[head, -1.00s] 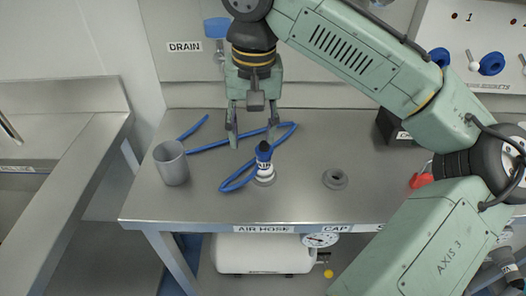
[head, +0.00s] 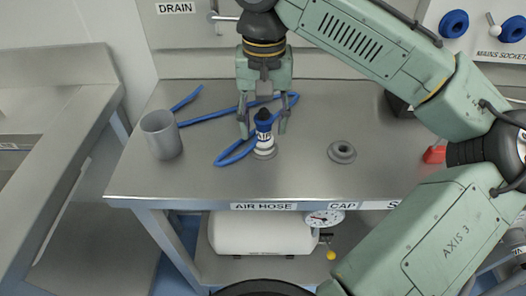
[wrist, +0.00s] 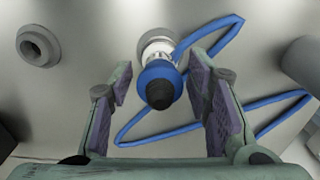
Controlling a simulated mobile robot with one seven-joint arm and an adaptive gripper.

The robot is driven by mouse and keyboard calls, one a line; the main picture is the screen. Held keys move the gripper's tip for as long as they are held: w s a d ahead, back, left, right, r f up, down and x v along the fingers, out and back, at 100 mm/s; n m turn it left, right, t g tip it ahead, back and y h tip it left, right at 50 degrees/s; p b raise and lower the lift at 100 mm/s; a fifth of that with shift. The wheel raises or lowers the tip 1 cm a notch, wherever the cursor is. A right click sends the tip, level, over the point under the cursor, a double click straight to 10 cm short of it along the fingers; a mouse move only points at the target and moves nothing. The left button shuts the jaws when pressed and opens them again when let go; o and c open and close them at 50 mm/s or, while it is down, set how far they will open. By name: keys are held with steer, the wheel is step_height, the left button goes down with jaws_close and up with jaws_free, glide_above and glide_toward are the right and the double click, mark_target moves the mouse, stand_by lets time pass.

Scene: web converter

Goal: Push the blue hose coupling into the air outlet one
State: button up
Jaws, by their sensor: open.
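My gripper (head: 263,127) is open, pointing down, with one finger on each side of the coupling. In the wrist view the coupling (wrist: 159,84) shows between the open fingers of my gripper (wrist: 160,82), with visible gaps on both sides. I cannot identify air outlet one in these views.
A grey cup (head: 161,136) stands at the left of the bench (head: 210,185). An empty ring seat (head: 341,152) is right of the coupling, behind the CAP label. A red object (head: 435,154) lies farther right. A panel with blue rings (head: 454,23) is at upper right.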

steer(key=shift+f, duration=0.7)
steer(key=shift+r, duration=0.1)
steer(key=shift+c, duration=0.5)
jaws_close()
